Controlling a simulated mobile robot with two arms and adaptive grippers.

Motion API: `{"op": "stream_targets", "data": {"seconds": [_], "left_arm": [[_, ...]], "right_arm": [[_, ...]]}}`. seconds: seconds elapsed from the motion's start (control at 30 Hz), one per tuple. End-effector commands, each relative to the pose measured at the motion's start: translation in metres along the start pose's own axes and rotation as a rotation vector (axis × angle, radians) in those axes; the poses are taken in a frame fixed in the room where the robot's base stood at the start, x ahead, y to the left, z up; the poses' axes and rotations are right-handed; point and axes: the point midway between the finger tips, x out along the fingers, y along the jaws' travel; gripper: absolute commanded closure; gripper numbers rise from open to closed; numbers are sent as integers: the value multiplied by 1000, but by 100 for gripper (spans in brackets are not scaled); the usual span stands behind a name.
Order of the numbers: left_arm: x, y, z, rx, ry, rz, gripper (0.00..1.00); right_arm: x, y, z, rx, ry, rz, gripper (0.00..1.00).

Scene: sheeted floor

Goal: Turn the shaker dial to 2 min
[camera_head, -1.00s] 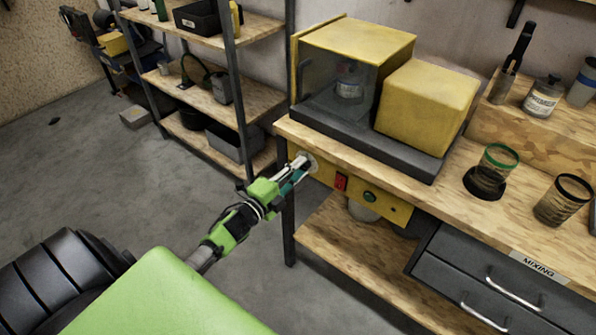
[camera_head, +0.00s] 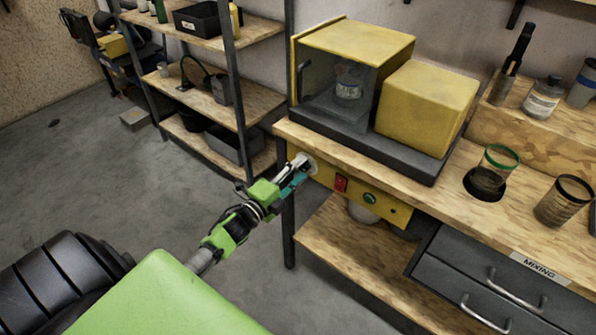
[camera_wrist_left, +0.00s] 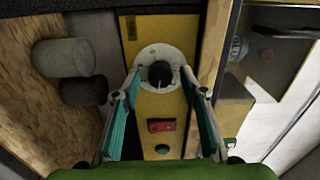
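The shaker (camera_head: 430,105) is a yellow machine on a dark base on the workbench, with a can (camera_head: 348,82) behind its clear front. Its yellow control panel (camera_head: 398,212) runs under the bench edge. In the left wrist view the dial (camera_wrist_left: 160,74) is a black knob on a round white plate. My left gripper (camera_head: 300,165) is at the panel's left end and hides most of the dial in the head view. In the wrist view its fingers (camera_wrist_left: 161,76) are spread on either side of the knob, with gaps visible. The dial's markings are too small to read. My right gripper is out of view.
A red switch (camera_head: 341,184) and a green button (camera_head: 369,198) sit beside the dial. The bench leg (camera_head: 289,225) stands just below my gripper. A storage shelf (camera_head: 205,90) is behind at the left. Cups (camera_head: 566,203) stand at the bench's right.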

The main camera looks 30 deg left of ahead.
Motion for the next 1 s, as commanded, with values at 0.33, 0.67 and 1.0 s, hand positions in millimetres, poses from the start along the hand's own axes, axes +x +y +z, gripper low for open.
{"op": "stream_targets", "data": {"seconds": [0.33,0.67,1.0], "left_arm": [[-20,1,1,-1,-1,2,60],[-84,1,0,-2,-1,2,60],[-119,0,0,0,0,1,60]], "right_arm": [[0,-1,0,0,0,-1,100],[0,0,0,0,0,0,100],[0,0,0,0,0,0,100]]}}
